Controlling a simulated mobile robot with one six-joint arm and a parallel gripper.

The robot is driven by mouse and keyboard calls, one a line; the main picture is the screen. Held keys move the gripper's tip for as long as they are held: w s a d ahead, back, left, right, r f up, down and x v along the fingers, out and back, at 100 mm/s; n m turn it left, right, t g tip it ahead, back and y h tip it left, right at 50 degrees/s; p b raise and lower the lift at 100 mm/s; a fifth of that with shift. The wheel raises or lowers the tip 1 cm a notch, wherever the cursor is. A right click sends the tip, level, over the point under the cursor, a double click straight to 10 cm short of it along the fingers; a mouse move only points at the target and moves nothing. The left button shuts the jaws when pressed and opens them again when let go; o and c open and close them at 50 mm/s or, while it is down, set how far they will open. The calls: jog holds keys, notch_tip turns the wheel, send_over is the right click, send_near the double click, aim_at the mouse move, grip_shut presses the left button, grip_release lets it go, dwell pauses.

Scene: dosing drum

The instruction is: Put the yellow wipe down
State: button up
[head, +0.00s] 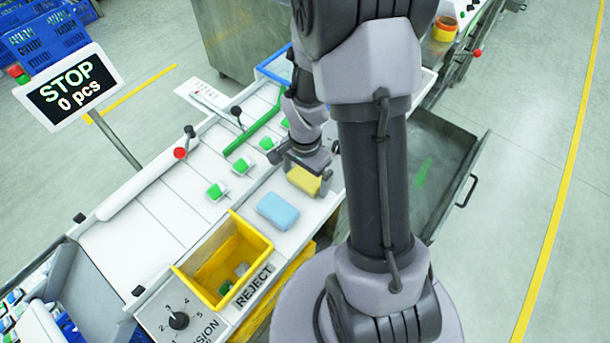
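The yellow wipe (304,180) is at my gripper (303,166), near the right edge of the white work surface. My gripper points down and its fingers meet the wipe's upper part; the wipe appears held between them. Whether the wipe touches the surface below is hard to tell. A light blue wipe (278,211) lies flat on the white surface just in front and to the left of the yellow one. My arm hides part of the area to the right and behind.
A yellow reject bin (222,262) with a few small pieces stands in front. Small green-and-white pieces (216,190) lie on the white surface to the left, near a green bar (252,131).

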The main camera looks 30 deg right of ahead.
notch_tip(320, 180, up, 13)
jog(key=p, duration=0.5)
notch_tip(320, 180, up, 7)
jog(key=n+t, duration=0.2)
jog(key=n, duration=0.1)
send_over(304, 179)
jog(key=a, duration=0.4)
jog(key=s+a+r+n+t+y, duration=0.2)
jog(key=s+a+r+n, duration=0.4)
jog(key=s+a+r, duration=0.3)
notch_tip(304, 179, up, 2)
jog(key=shift+s+a+r+n+t, duration=0.2)
jog(key=shift+s+a+n+t, duration=0.1)
jog(key=shift+s+t, duration=0.65)
jog(key=shift+f+b, duration=0.1)
jog(key=shift+b, duration=0.2)
